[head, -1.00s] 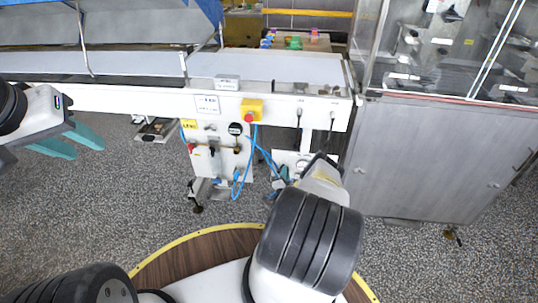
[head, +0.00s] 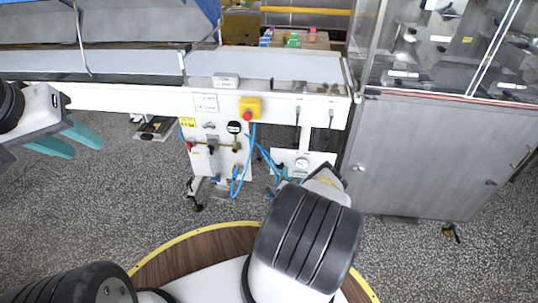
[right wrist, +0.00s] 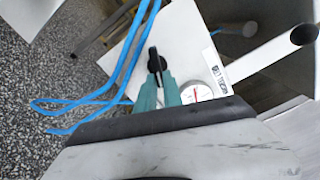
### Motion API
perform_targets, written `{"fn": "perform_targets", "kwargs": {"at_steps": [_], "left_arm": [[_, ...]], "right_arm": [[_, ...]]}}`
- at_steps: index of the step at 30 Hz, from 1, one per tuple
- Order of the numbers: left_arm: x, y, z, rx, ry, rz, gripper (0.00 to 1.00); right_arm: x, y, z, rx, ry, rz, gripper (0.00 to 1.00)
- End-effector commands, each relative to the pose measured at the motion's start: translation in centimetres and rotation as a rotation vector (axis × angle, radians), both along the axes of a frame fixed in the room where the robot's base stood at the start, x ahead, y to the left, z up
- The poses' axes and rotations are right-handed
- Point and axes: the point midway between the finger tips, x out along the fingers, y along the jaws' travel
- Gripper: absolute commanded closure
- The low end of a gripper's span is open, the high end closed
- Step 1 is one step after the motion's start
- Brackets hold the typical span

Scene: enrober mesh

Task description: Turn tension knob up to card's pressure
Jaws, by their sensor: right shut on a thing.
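The tension knob (right wrist: 155,64) is a black knob on a white panel (right wrist: 185,40) in the right wrist view. My right gripper (right wrist: 158,85) has its teal fingers shut on the knob. A round white gauge (right wrist: 197,93) with a red needle sits just right of the fingers, partly cut off below; its reading is too small to tell. It also shows in the head view (head: 302,163).
Blue hoses (right wrist: 110,95) hang beside the knob in the right wrist view. A yellow box with a red button (head: 249,108) is on the machine front. A grey steel cabinet (head: 440,155) stands close on the right. Bare speckled floor lies at the left.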

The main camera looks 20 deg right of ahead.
Motion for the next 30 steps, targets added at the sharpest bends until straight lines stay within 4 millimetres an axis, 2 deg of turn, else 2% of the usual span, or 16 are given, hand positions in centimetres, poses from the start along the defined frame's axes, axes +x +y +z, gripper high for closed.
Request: {"fn": "perform_targets", "kwargs": {"at_steps": [15,30], "left_arm": [[0.00,0.00,0.00,0.000,0.000,0.000,0.64],[0.00,0.00,0.00,0.000,0.000,0.000,0.64]], "right_arm": [[0.06,0.58,-0.95,0.395,-0.236,0.000,1.00],[0.25,0.86,-1.15,0.577,-0.348,0.000,1.00]]}}
